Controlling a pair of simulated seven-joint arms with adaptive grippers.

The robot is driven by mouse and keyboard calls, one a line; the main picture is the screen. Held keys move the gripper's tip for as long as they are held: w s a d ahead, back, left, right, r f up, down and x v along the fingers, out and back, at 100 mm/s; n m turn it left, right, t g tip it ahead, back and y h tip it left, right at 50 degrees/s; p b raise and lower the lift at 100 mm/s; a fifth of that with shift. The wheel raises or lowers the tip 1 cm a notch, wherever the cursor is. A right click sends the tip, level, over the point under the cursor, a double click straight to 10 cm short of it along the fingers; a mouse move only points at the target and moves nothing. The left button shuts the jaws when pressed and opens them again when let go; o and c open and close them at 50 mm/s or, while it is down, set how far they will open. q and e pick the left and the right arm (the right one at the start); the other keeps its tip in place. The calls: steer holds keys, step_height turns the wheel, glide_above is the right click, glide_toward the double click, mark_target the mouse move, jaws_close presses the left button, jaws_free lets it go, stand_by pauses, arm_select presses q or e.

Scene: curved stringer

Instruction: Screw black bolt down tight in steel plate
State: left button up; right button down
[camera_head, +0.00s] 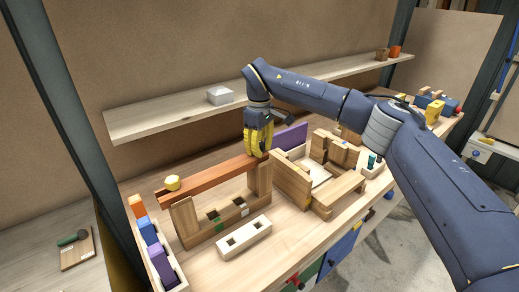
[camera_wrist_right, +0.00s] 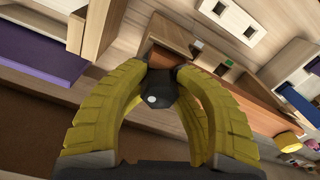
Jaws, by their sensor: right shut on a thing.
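My right gripper (camera_head: 259,153) points down at the right end of a red-brown bar (camera_head: 210,180). In the right wrist view its yellow fingers (camera_wrist_right: 165,68) are closed around a black bolt (camera_wrist_right: 154,92) with a pale spot on its head. The bolt is at the end of the bar (camera_wrist_right: 246,104); how deep it sits is hidden by the fingers. The bar lies across two wooden uprights. A yellow knob-like bolt (camera_head: 172,183) stands on the bar's left end and shows in the wrist view (camera_wrist_right: 287,141). I cannot pick out a bare steel plate. My left gripper is not in view.
A wooden block with square holes (camera_head: 244,238) lies in front of the frame. A bin of coloured blocks (camera_head: 177,279) is at the left. A wooden box-like assembly (camera_head: 340,187) and a purple panel (camera_head: 291,137) are at the right. A shelf (camera_head: 160,120) runs behind.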

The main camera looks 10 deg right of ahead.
steer(key=shift+w+f+m, duration=0.2)
steer(key=shift+f+m, duration=0.1)
steer(key=c, duration=1.1)
jaws_free()
steer(key=shift+f, duration=0.1)
steer(key=shift+o, duration=1.4)
steer(key=shift+a, duration=0.15)
steer(key=shift+s+a, duration=0.1)
steer(key=r, duration=0.8)
steer(key=d+r, duration=0.1)
steer(key=r, duration=0.3)
steer(key=shift+w+r, duration=0.25)
steer(key=shift+r, duration=0.1)
